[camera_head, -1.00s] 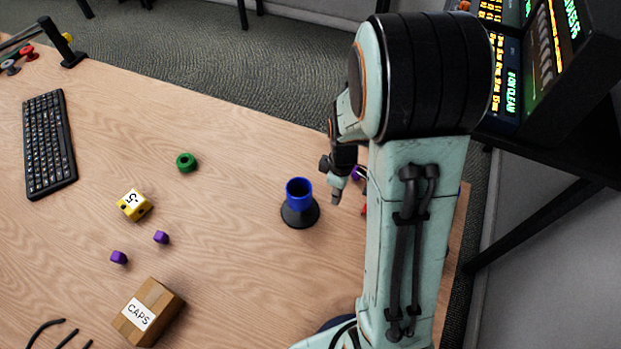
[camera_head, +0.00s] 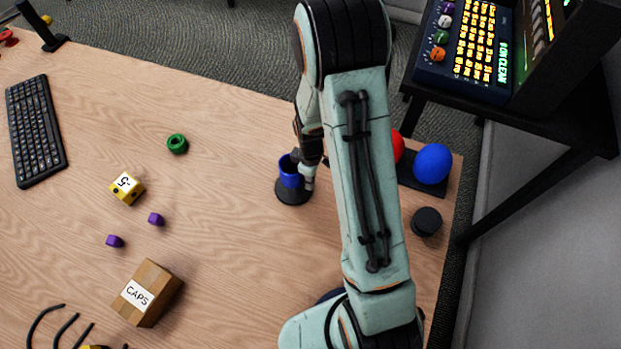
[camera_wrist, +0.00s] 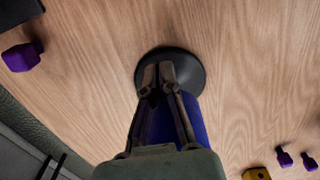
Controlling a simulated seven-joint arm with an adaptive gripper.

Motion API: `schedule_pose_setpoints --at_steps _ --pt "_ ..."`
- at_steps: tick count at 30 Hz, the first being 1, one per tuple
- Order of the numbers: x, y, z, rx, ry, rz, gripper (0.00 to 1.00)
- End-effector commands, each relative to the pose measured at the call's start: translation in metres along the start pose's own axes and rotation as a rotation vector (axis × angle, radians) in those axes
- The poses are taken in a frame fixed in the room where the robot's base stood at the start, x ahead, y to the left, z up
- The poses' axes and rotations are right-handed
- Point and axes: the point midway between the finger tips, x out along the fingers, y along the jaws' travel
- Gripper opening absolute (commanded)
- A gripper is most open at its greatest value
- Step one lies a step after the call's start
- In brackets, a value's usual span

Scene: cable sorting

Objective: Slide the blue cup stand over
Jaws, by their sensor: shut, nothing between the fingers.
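The blue cup stand, a blue cup (camera_head: 288,172) on a round black base (camera_head: 291,194), stands upright on the wooden table. My gripper (camera_head: 309,184) is low at the cup's right side in the head view, very close to it; I cannot tell whether they touch. In the wrist view, my gripper's fingers (camera_wrist: 158,74) are together and empty. They overlap the black base (camera_wrist: 190,68) and hide part of the blue cup (camera_wrist: 192,118).
A green ring (camera_head: 177,144), a yellow block (camera_head: 126,188), purple pieces (camera_head: 156,219), a CAPS box (camera_head: 150,292) and a keyboard (camera_head: 35,130) lie left. Red (camera_head: 398,146) and blue (camera_head: 433,164) balls and a black disc (camera_head: 427,221) are right. Table between cup and ring is clear.

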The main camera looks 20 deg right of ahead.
Motion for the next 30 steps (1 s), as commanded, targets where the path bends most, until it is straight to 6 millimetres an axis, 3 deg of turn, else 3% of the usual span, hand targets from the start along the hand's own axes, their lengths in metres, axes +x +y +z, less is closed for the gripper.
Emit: schedule_pose_setpoints --at_steps 5,8,21,25,30 --pt "0.0 0.0 -0.009 -0.004 0.0 0.001 0.0" --pt "0.0 0.0 -0.032 -0.008 0.002 0.002 0.0" --pt "0.001 -0.001 -0.163 -0.006 0.003 0.001 0.0" --pt "0.0 0.0 -0.189 -0.003 0.002 0.001 0.0" --pt "0.0 0.0 -0.204 -0.001 0.001 0.0 0.0"
